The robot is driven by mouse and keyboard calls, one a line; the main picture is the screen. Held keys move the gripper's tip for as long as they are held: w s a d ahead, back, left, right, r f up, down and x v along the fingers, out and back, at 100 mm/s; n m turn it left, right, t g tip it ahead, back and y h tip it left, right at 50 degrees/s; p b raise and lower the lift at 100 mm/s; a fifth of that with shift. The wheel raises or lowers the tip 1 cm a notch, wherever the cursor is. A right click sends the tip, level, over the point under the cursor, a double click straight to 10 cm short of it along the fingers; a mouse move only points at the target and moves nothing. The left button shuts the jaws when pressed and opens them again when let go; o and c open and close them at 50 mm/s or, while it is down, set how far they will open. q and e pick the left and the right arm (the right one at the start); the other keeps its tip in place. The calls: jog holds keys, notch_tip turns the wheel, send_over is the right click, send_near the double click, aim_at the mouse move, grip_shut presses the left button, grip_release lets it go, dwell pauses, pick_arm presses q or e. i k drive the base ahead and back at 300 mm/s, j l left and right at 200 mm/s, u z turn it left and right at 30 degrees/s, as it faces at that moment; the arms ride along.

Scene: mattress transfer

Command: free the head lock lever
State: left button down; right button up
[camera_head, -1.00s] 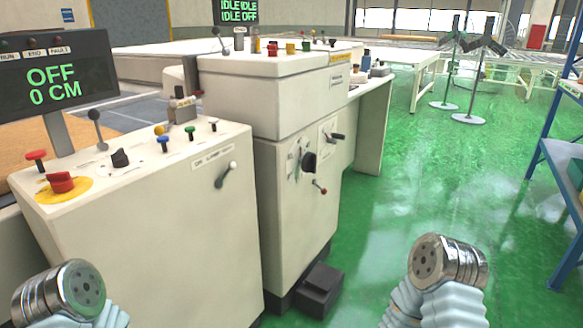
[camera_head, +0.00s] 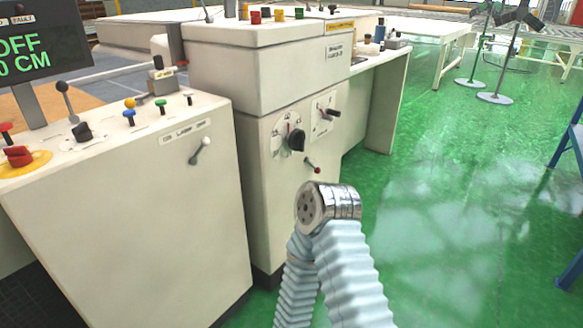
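Several levers show, and I cannot read which is the head lock lever. On the taller cabinet's front are a black-handled lever (camera_head: 328,113), a black rotary knob (camera_head: 295,141) and a short red-tipped lever (camera_head: 313,166). My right gripper (camera_head: 327,206) shows as a metal end on a ribbed grey arm, in front of the taller cabinet and just below the red-tipped lever in the picture. No fingers can be made out, and contact cannot be judged. My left gripper is not in view.
The left cabinet (camera_head: 130,215) has buttons, a red knob (camera_head: 18,156) and a display (camera_head: 38,45) reading OFF. A side table (camera_head: 385,70) extends behind the taller cabinet (camera_head: 262,200). Green floor (camera_head: 460,220) is open on the right; a blue rack (camera_head: 572,140) stands at the edge.

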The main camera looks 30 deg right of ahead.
aim_at(317, 170)
jog(key=l+u, duration=0.1)
jog(key=l, duration=0.3)
jog(key=k+l+u, duration=0.15)
jog(key=l, duration=0.25)
jog(key=l+u, duration=0.1)
jog(key=l, duration=0.3)
jog(key=k+l+u, duration=0.1)
jog(key=l, duration=0.3)
jog(key=k+l+u, duration=0.15)
jog(key=l, duration=0.25)
jog(key=k+l+u, duration=0.1)
jog(key=l, duration=0.25)
